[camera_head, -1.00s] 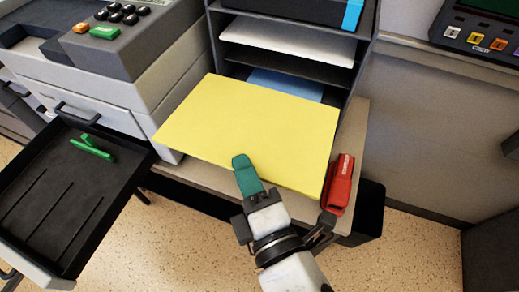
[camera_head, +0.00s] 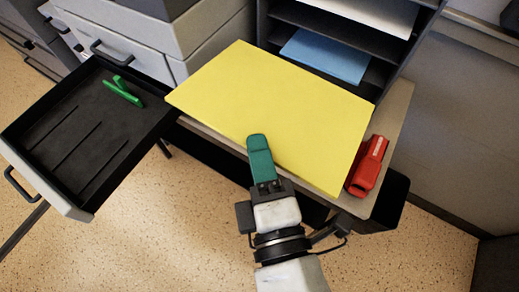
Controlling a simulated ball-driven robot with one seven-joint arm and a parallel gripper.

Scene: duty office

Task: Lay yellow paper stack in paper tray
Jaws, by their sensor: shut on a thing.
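The yellow paper stack (camera_head: 285,105) is a wide flat sheet-like block, held roughly level above the worktop in front of the paper tray. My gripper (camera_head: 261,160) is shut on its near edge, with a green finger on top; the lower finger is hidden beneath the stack. The paper tray (camera_head: 391,43) is a dark tiered rack at the back right, its openings facing me. Blue paper (camera_head: 325,55) lies on a lower tier and white paper (camera_head: 375,12) on a higher one. The stack's far edge covers part of the rack's bottom.
A red stapler (camera_head: 367,166) sits on the worktop (camera_head: 396,125), close to the stack's right edge. An open black drawer (camera_head: 75,140) holding green items (camera_head: 122,91) juts out at left. A grey machine (camera_head: 150,35) stands behind it. Speckled floor is clear in front.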

